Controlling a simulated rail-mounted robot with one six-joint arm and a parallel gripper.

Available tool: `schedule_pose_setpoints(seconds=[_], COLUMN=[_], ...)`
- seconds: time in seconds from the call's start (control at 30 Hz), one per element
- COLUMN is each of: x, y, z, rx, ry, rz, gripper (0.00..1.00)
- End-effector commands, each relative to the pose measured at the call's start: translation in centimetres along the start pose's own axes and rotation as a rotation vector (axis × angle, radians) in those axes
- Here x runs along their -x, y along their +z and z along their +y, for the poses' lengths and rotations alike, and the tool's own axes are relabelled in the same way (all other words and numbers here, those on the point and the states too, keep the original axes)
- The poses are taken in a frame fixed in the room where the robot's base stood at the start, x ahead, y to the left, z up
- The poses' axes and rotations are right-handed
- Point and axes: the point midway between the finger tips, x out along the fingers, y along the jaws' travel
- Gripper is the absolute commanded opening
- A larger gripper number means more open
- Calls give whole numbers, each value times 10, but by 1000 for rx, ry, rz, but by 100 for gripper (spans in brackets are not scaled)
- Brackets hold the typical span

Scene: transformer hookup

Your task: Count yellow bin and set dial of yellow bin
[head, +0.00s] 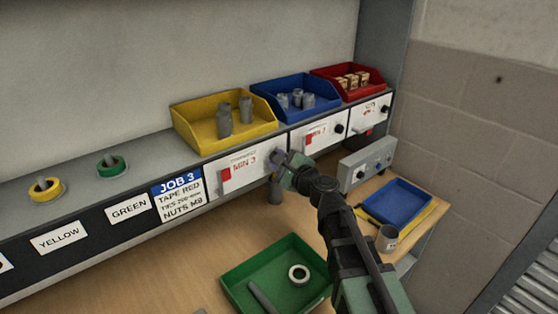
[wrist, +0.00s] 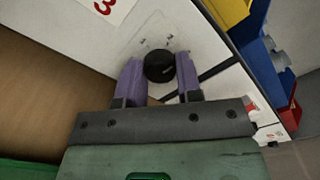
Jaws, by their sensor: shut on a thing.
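The yellow bin (head: 190,138) stands on the shelf in the head view and holds a few upright grey cylinders (head: 246,109); some may be hidden by its walls. Below it is a white panel with a card reading MIN 3 (head: 244,165) and a red tag at its left. The bin's dial, a black round knob (wrist: 159,67), shows in the wrist view, with small marks above it. My gripper (head: 281,159) is at the right end of this panel. Its two purple fingers stand on either side of the knob, shut on it. In the head view my gripper hides the knob.
A blue bin (head: 265,88) and a red bin (head: 322,73) stand to the right, each above its own panel and knob. A green tray (head: 237,283) lies on the bench below. A grey box with knobs (head: 367,163) and a blue tray (head: 397,203) are at the right.

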Motion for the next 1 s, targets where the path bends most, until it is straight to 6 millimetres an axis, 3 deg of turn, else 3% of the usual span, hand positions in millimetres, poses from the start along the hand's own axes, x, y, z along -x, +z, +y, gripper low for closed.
schedule_pose_setpoints(seconds=[0.5, 1.0], x=[1, 1], y=[0, 0], z=[0, 0], rx=[-343, -401], ry=[1, 1], rz=[0, 0], gripper=[9, 9])
